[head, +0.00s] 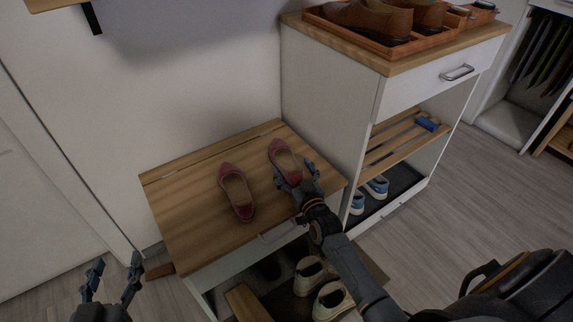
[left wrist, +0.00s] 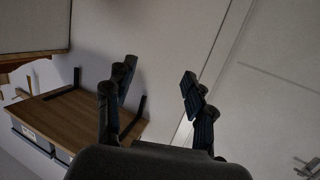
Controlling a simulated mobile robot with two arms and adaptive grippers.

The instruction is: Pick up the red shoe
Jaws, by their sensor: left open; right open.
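Two red flat shoes lie on the wooden top of a low white cabinet (head: 190,215) in the head view. The left red shoe (head: 236,192) lies apart from my grippers. The right red shoe (head: 284,158) lies nearer the tall cabinet. My right gripper (head: 296,180) is open at the near end of the right red shoe, with its fingers around or just above that end; I cannot tell whether they touch it. My left gripper (head: 112,270) is open and empty at the lower left, away from the shoes. It also shows in the left wrist view (left wrist: 158,85).
A tall white cabinet (head: 330,95) stands right of the low one, with brown shoes (head: 368,18) in a tray on top. Blue shoes (head: 376,187) sit on its bottom shelf. Cream shoes (head: 318,283) lie below the low cabinet's top. A wall stands behind.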

